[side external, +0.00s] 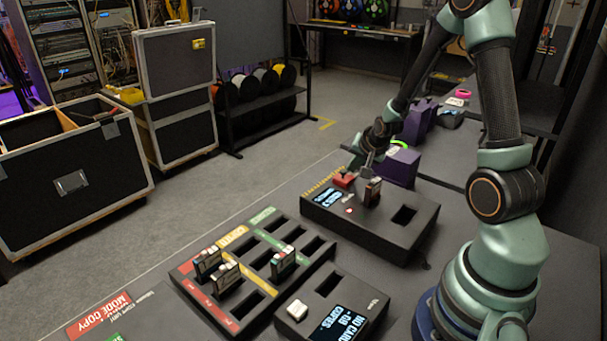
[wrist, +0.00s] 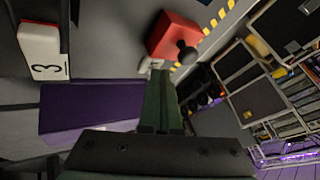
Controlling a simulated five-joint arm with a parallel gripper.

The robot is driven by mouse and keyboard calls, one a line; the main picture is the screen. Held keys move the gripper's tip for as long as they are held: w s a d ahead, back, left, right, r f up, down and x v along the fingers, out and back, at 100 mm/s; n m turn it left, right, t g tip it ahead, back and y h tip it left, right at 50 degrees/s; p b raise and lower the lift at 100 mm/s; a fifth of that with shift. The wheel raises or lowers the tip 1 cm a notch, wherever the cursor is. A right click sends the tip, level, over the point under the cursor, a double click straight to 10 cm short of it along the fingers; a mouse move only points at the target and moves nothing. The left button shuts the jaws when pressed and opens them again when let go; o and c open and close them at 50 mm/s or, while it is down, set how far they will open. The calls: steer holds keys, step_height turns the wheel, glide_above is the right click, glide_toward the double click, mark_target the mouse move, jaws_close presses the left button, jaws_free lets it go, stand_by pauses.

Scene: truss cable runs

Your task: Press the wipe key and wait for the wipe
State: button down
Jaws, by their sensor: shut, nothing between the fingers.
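The dark wipe unit (side external: 410,237) has a lit blue display (side external: 327,198), a small red light and a red block (side external: 344,180) near its far edge. In the wrist view the red block (wrist: 172,36) carries a dark round knob. My gripper (side external: 367,167) is shut and empty over the unit, close beside the red block. In the wrist view my gripper's tip (wrist: 157,72) is near a small pale piece by the block; I cannot tell whether they touch. A card (side external: 372,192) stands upright in a slot, and the wrist view shows its white end marked 3 (wrist: 40,47).
A rack (side external: 205,305) with red, yellow and green lanes holds several upright cards. A copy unit (side external: 368,318) with a white key and a "NO CARD" display stands at front. A purple block (side external: 402,168) stands behind the wipe unit. An empty slot is right of the card.

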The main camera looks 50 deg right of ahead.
mark_target(353, 176)
steer(key=shift+r, duration=0.9)
steer(key=shift+r, duration=2.5)
steer(key=s+a+r+n+y, duration=0.1)
steer(key=s+a+r+n, duration=0.2)
steer(key=a, duration=0.5)
steer(key=s+a+r+n+y, duration=0.1)
steer(key=s+a+r+n, duration=0.2)
steer(key=a+n, duration=0.3)
steer(key=s+a+r+n+y, duration=0.2)
steer(key=s+a+r+n, duration=0.2)
steer(key=a, duration=0.5)
steer(key=shift+a+r+n+g, duration=0.35)
steer(key=shift+r+n, duration=0.15)
steer(key=shift+r, duration=0.2)
